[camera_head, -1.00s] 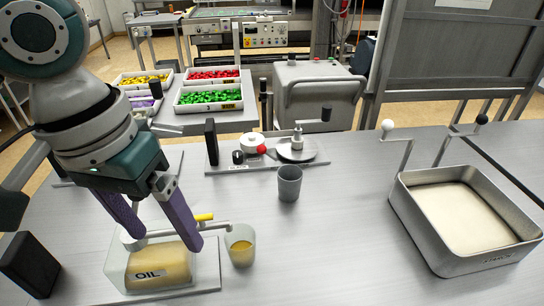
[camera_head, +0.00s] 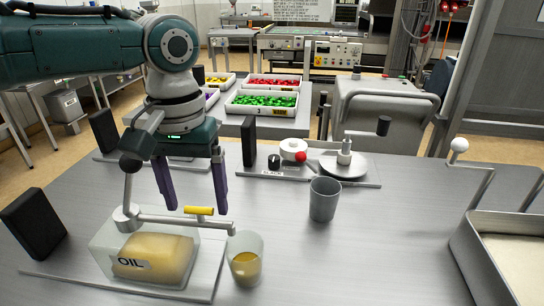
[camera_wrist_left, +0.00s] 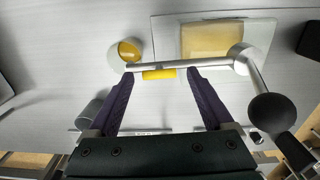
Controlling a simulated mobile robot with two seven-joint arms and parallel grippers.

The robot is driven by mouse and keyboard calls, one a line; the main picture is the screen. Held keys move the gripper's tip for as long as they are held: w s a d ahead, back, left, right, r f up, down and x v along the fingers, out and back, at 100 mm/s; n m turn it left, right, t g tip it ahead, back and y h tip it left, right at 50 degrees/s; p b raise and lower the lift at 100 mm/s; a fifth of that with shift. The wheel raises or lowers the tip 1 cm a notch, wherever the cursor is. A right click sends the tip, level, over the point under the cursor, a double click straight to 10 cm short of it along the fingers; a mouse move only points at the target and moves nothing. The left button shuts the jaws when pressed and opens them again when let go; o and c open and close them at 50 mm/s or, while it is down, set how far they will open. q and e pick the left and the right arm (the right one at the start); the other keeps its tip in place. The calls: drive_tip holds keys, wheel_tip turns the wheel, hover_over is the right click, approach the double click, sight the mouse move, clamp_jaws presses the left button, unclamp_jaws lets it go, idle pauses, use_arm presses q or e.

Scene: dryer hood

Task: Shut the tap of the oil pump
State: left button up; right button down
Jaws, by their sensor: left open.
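The oil pump (camera_head: 150,258) is a clear box of yellow oil marked OIL, standing on a pale base plate. A grey spout pipe (camera_head: 170,219) runs from it to the right. The tap is a yellow handle (camera_head: 199,210) on the pipe, lying roughly parallel to it; it also shows in the left wrist view (camera_wrist_left: 159,74). A clear cup (camera_head: 246,262) with some yellow oil stands by the spout's end. My left gripper (camera_head: 194,210) is open, pointing down, its purple fingers at either side of the tap. I cannot tell if they touch it. My right gripper is not in view.
The pump's crank with a black knob (camera_head: 131,162) rises close to my left wrist. A grey cup (camera_head: 324,200) stands right of the gripper. A metal tray (camera_head: 478,265) with a crank is at right. A black block (camera_head: 33,224) is at left.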

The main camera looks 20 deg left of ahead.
use_arm(q)
drive_tip(key=shift+f, duration=0.6)
drive_tip(key=shift+c, duration=0.2)
clamp_jaws()
